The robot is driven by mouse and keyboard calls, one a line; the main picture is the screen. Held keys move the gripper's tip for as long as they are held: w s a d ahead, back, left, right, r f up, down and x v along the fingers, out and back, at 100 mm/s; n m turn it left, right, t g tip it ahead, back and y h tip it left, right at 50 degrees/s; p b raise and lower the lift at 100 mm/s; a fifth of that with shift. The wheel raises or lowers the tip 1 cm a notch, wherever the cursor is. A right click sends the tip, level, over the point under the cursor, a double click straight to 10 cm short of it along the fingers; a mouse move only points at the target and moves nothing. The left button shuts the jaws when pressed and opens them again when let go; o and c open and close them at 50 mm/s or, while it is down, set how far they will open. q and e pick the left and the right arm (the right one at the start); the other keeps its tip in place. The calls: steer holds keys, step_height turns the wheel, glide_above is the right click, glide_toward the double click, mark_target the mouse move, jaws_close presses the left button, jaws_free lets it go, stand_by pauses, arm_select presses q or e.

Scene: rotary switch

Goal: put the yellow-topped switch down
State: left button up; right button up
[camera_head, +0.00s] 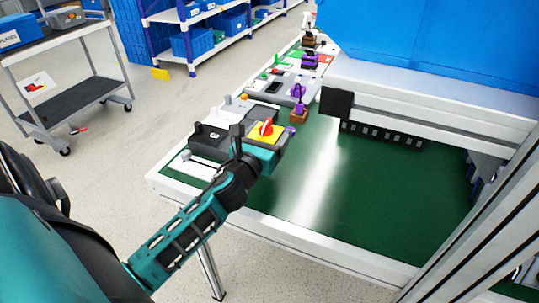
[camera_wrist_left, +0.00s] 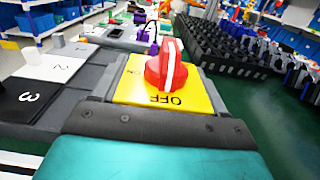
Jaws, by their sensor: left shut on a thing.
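The yellow-topped switch (camera_head: 256,136) is at the near left part of the green-topped table (camera_head: 330,190) in the head view. It has a red knob with a white stripe. In the left wrist view the switch (camera_wrist_left: 168,85) is close in the middle, with "OFF" readable on its yellow face. My left gripper (camera_head: 262,142) is shut on the switch, with its teal body on the near side. Whether the underside of the switch touches anything is hidden.
Grey and black blocks marked with numbers (camera_wrist_left: 45,75) sit left of the switch. Purple-handled parts (camera_head: 298,94) and more switch panels lie farther back. A blue box (camera_head: 430,40) stands over the table at right.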

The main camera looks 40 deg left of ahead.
arm_select(q)
steer(key=shift+f+b, duration=1.05)
steer(key=shift+f, duration=1.1)
steer(key=shift+f, duration=0.25)
steer(key=o, duration=1.4)
steer(key=shift+c, duration=0.2)
steer(key=shift+r, duration=0.1)
